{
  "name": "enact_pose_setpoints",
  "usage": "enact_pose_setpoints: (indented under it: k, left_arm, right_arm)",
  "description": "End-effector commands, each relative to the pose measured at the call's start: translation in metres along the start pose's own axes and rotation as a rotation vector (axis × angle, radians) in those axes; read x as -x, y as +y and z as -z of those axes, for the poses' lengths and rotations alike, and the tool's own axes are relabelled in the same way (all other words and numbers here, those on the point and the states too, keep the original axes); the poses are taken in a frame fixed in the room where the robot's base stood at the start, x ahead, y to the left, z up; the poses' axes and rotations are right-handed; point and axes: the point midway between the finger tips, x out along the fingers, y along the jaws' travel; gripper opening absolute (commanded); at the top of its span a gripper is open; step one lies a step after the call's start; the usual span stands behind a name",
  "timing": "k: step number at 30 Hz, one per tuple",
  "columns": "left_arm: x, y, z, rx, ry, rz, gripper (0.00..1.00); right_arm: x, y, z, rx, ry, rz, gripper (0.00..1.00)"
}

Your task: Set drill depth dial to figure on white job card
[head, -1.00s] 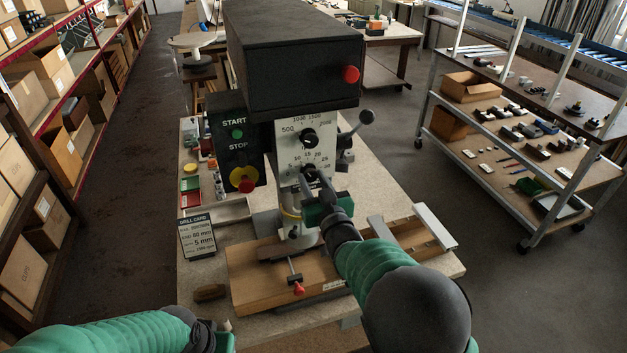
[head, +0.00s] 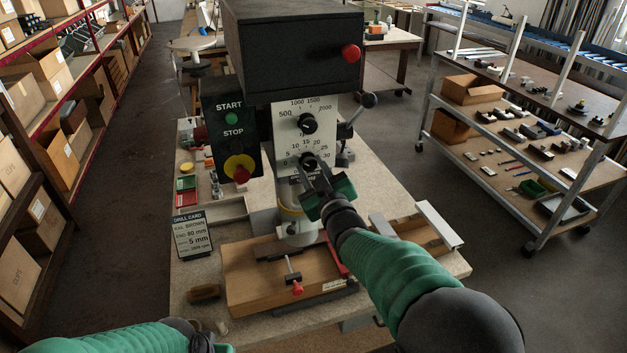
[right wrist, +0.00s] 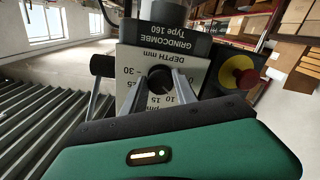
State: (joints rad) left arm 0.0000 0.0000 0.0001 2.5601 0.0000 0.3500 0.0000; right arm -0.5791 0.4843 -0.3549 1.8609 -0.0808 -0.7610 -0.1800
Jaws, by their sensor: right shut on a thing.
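The depth dial (head: 309,161) is a black knob on the pale front plate of the drill press, with figures from 0 to 30 around it. My right gripper (head: 314,175) is shut on this knob from the front. In the right wrist view its two fingers (right wrist: 157,92) stand either side of the dark knob (right wrist: 160,78); the scale reads upside down there. The fingers partly hide the dial, and I cannot tell its setting. My left gripper (head: 205,342) is low at the bottom edge, mostly out of frame.
The speed knob (head: 307,123) sits just above the depth dial. A START/STOP box (head: 233,135) with a red and yellow button is to its left. A wooden piece (head: 255,280) with a red-ended clamp lies below. A feed lever (head: 367,100) sticks out at the right.

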Motion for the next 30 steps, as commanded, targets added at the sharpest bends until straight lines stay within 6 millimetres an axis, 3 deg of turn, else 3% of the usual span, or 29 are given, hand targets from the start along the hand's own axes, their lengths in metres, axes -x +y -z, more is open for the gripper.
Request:
enact_pose_setpoints:
  k: [1, 9, 26, 27, 30]
  left_arm:
    - [-0.01, 0.0, -0.002, 0.0, 0.0, 0.0, 0.36]
    - [-0.025, 0.0, -0.006, 0.0, 0.0, 0.0, 0.36]
    - [-0.028, 0.0, -0.006, 0.0, 0.0, 0.0, 0.36]
    - [-0.028, 0.0, -0.006, 0.0, 0.0, 0.0, 0.36]
    - [-0.028, 0.0, -0.006, 0.0, 0.0, 0.0, 0.36]
  right_arm:
    - [0.0, 0.0, -0.004, 0.027, 0.003, -0.005, 0.0]
    - [0.0, 0.002, -0.003, 0.151, -0.001, -0.005, 0.0]
    - [0.0, 0.003, -0.001, 0.188, -0.003, -0.004, 0.0]
    - [0.0, 0.003, -0.001, 0.188, -0.003, -0.004, 0.38]
    - [0.0, 0.003, -0.001, 0.187, -0.003, -0.004, 0.51]
